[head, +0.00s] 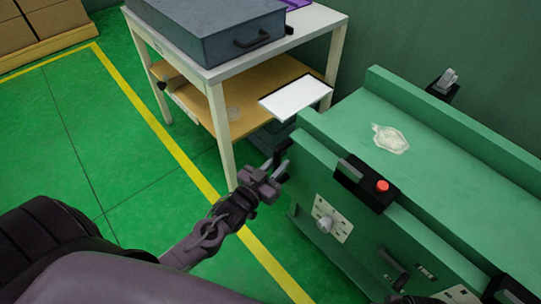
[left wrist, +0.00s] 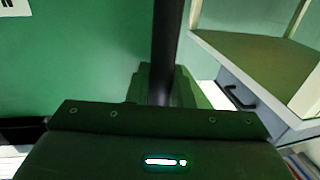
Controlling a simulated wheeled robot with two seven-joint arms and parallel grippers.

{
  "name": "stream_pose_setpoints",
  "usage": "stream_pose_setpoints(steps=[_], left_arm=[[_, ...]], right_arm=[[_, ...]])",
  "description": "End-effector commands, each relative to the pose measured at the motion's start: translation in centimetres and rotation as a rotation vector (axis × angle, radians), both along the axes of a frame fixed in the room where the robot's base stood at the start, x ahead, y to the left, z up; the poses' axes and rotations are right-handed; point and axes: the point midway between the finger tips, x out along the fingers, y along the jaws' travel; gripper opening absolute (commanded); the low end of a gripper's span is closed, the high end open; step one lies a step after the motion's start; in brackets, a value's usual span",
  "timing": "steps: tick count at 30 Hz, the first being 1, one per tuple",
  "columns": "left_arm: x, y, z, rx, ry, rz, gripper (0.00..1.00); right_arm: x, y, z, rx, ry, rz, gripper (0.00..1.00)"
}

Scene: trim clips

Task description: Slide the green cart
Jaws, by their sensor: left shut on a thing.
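The green cart (head: 420,150) stands at the right of the head view, a long green body with a raised back edge. Its front has a black box with a red button, a round knob on a pale plate and a dark handle. My left gripper (head: 275,172) is at the cart's near left end. It is shut on a dark upright bar (left wrist: 167,45), seen in the left wrist view in front of a green surface. The fingers hide where the bar is gripped, and its mounting is not clear.
A white-framed table (head: 325,22) with a grey case (head: 215,35) stands behind, left of the cart. Boxes (head: 35,25) are at the far left. The green floor left of a yellow line (head: 150,120) is mostly clear.

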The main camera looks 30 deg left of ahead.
Motion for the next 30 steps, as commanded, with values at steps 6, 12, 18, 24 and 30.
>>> stream_pose_setpoints(steps=[6, 12, 18, 24, 30], left_arm=[[-0.3, -0.7, -0.3, -0.007, 0.006, -0.016, 0.24], [-0.2, -0.5, -0.3, -0.006, 0.005, -0.011, 0.39], [-0.2, -0.3, -0.2, -0.004, 0.005, -0.008, 0.39], [-2.5, 0.1, -0.3, -0.003, 0.009, -0.009, 0.39], [-5.9, 0.7, -0.2, -0.005, 0.008, -0.009, 0.39]], right_arm=[[0.0, 0.0, -0.1, 0.000, -0.001, 0.000, 0.36], [0.0, 0.0, -0.1, 0.001, -0.002, 0.000, 0.36], [0.0, 0.0, 0.0, 0.001, -0.003, 0.000, 0.36], [0.1, 0.0, -0.5, 0.002, -0.007, -0.002, 0.36], [0.6, -0.1, -2.7, 0.001, -0.008, -0.009, 0.36]])
